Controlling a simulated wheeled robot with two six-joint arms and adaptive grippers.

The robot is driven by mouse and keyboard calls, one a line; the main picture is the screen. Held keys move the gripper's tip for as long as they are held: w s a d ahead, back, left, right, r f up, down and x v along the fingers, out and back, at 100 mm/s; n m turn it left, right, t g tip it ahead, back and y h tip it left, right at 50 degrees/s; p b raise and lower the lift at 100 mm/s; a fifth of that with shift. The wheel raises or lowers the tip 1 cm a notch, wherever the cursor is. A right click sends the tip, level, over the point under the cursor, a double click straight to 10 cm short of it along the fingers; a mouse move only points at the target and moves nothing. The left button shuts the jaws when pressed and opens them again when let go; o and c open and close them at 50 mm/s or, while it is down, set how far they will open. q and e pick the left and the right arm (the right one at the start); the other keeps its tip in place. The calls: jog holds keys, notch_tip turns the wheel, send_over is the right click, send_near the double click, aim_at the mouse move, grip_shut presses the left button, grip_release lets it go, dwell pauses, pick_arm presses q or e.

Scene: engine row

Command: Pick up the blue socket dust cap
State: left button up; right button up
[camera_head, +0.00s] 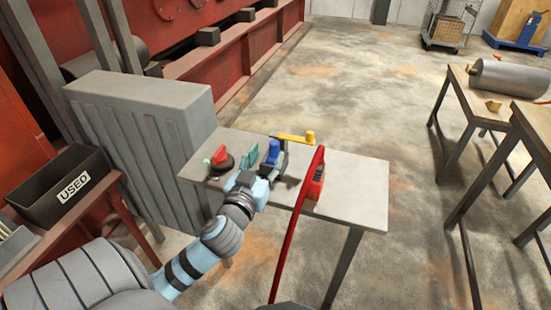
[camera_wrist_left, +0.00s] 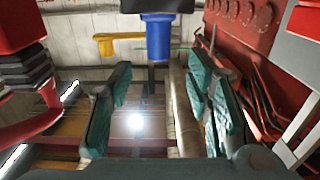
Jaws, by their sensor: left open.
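In the left wrist view the blue cap (camera_wrist_left: 159,40) shows at top centre, against a dark block. My left gripper (camera_head: 262,162) reaches over the table, with its teal-padded fingers close to the cap. In the left wrist view the gripper (camera_wrist_left: 162,105) is open, its fingers wide apart with nothing held between them. The cap lies ahead of the gap between them, and I cannot tell whether anything touches it.
On the grey table (camera_head: 355,190) stand a yellow-handled part (camera_head: 296,138) behind the cap, a red-topped part (camera_head: 219,157) to the left and a red box (camera_head: 315,182) to the right. A long red bar (camera_head: 292,235) crosses the table's front. A grey ribbed cabinet (camera_head: 145,140) stands left.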

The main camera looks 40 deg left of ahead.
aim_at(273, 148)
pick_arm(q)
jog(key=x, duration=0.6)
jog(key=shift+w+f, duration=0.3)
jog(key=shift+f, duration=0.1)
jog(key=shift+s, duration=0.1)
grip_shut()
